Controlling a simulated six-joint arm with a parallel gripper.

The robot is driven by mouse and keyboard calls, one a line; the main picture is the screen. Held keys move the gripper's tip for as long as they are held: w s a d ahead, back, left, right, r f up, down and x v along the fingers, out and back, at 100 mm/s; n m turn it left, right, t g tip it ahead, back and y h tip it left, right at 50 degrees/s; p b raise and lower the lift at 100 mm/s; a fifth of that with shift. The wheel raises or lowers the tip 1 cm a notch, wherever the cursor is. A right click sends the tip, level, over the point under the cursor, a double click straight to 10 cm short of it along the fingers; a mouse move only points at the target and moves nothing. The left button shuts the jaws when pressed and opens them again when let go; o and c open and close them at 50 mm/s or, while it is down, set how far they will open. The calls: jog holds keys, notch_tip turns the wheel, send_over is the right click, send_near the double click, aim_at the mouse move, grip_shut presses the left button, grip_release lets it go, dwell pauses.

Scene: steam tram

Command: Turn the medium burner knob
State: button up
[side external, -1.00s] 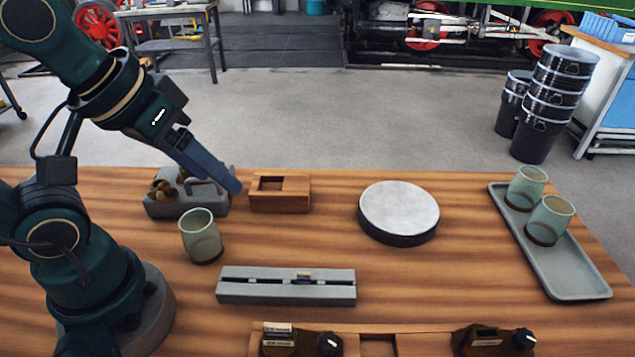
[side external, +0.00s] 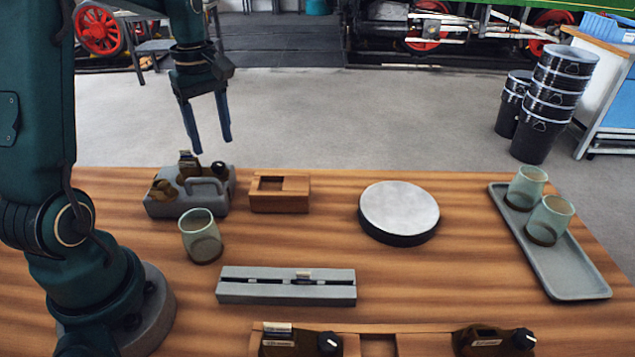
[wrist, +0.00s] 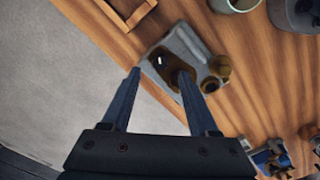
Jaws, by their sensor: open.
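Three brown burners with dark round knobs show in the side view; I cannot tell which is the medium one. One burner (side external: 190,165) stands in a grey caddy (side external: 160,209) at the back left, with its knob (side external: 218,167) at its right side. The others are at the front edge: a burner (side external: 295,343) with knob (side external: 329,342), and a burner (side external: 478,340) with knob (side external: 524,339). My gripper (side external: 211,146) is open and empty, pointing down above the caddy. In the wrist view its fingertips (wrist: 159,73) straddle the caddy burner (wrist: 171,67) from above.
A green cup (side external: 201,240) stands right in front of the caddy. A wooden box (side external: 280,203), a grey slotted bar (side external: 285,292) and a round silver-topped disc (side external: 399,211) are nearby. A tray (side external: 574,277) with two cups is at the right. Bare table lies between them.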

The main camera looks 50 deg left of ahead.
aim_at(217, 164)
jog(key=shift+f, duration=2.5)
jog(key=shift+c, duration=0.3)
grip_shut()
